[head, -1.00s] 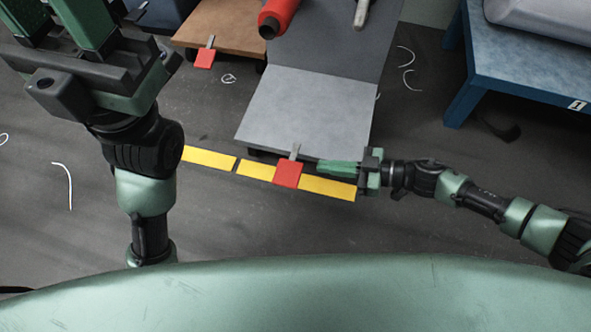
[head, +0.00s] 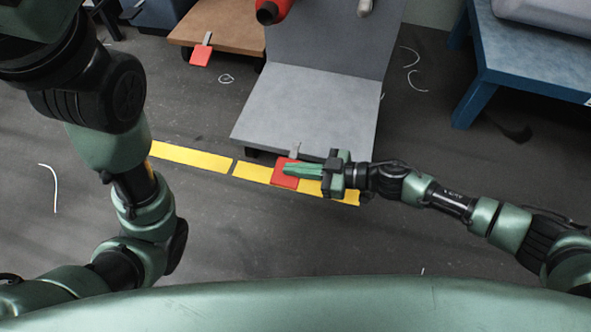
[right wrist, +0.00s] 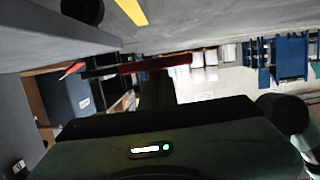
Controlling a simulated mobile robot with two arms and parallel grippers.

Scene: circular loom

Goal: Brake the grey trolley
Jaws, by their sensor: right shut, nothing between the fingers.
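The grey trolley (head: 306,112) stands in the middle of the head view, with a flat deck and an upright panel behind. Its red brake pedal (head: 279,181) sticks out at the near edge on a short grey lever (head: 295,149). My right gripper (head: 288,170) is shut and empty, coming from the right with its fingertips over the pedal and partly covering it. In the right wrist view the pedal (right wrist: 155,65) shows nearly edge-on, close to the fingers; contact cannot be told. My left arm shows at the left, but its gripper is out of the head view.
A brown trolley (head: 228,22) with its own red pedal (head: 201,54) stands behind to the left. A blue table (head: 530,60) is at the right. Yellow floor tape (head: 190,156) runs below the grey trolley. Wire scraps (head: 54,185) lie on open floor.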

